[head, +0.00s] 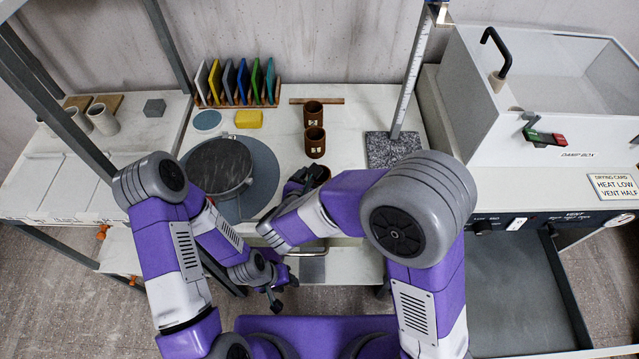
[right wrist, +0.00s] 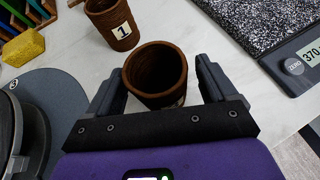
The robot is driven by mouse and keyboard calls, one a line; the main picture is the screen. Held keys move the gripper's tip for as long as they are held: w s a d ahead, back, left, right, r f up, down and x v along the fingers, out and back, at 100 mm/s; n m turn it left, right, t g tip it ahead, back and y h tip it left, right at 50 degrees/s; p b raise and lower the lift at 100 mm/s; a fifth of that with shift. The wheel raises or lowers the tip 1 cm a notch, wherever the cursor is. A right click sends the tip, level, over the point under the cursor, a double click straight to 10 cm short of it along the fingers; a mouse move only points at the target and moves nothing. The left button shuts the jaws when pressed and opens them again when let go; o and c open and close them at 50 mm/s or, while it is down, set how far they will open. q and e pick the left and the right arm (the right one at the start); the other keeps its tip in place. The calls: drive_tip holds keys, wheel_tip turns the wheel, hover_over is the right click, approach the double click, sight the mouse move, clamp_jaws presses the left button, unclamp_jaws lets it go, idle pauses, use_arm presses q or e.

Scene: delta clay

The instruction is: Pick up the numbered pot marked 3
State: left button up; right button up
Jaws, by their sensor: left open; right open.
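A brown ribbed pot (right wrist: 155,75) stands upright between the two fingers of my right gripper (right wrist: 159,68) in the right wrist view. Its pale label shows only as an edge low at the right, so its number cannot be read. My right gripper is open around it, with the right finger apart from it. In the head view my right arm mostly hides this pot (head: 322,173). A pot marked 1 (right wrist: 112,24) stands behind it. In the head view two pots, a middle one (head: 314,141) and a back one (head: 313,113), stand in line. My left gripper (head: 274,299) is open and empty, low in front of the table.
A dark round wheel (head: 217,165) lies left of the pots, with a yellow sponge (head: 248,119) and a rack of coloured tiles (head: 238,84) behind. A speckled scale plate (head: 395,149) lies right. The damp box (head: 575,156) stands far right.

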drive_tip(key=shift+w, duration=0.15)
drive_tip(key=c, duration=1.1)
